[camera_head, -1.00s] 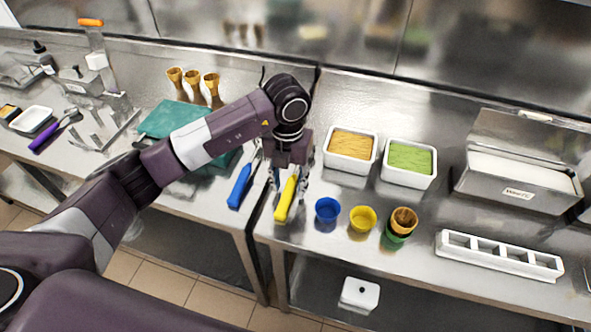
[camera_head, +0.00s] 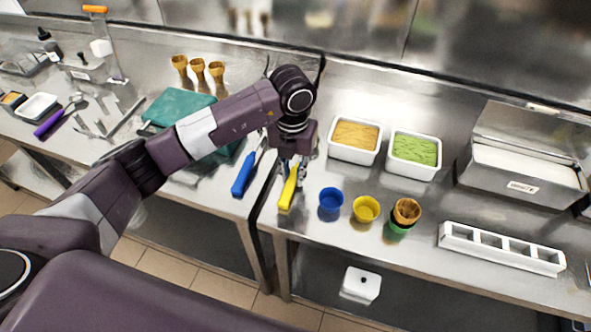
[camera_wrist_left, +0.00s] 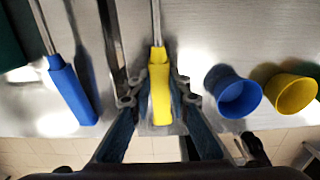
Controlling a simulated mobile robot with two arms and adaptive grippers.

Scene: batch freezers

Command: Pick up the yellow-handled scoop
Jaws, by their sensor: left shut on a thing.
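The yellow-handled scoop (camera_head: 288,190) lies near the front edge of the steel counter, its handle pointing to the front. My left gripper (camera_head: 296,166) is over it, pointing down. In the left wrist view the yellow handle (camera_wrist_left: 160,92) sits between the two fingers of my left gripper (camera_wrist_left: 160,105), which are shut on it. The metal shaft runs away from the handle, and the scoop's head is hidden by the gripper in the head view. Whether the scoop is clear of the counter cannot be told. My right gripper is not in view.
A blue-handled scoop (camera_head: 243,175) lies just left. Blue (camera_head: 331,200) and yellow (camera_head: 366,209) cups stand close on the right, then a cone in a green cup (camera_head: 400,223). Two white tubs (camera_head: 355,154) stand behind. A gap between counters runs beside the gripper.

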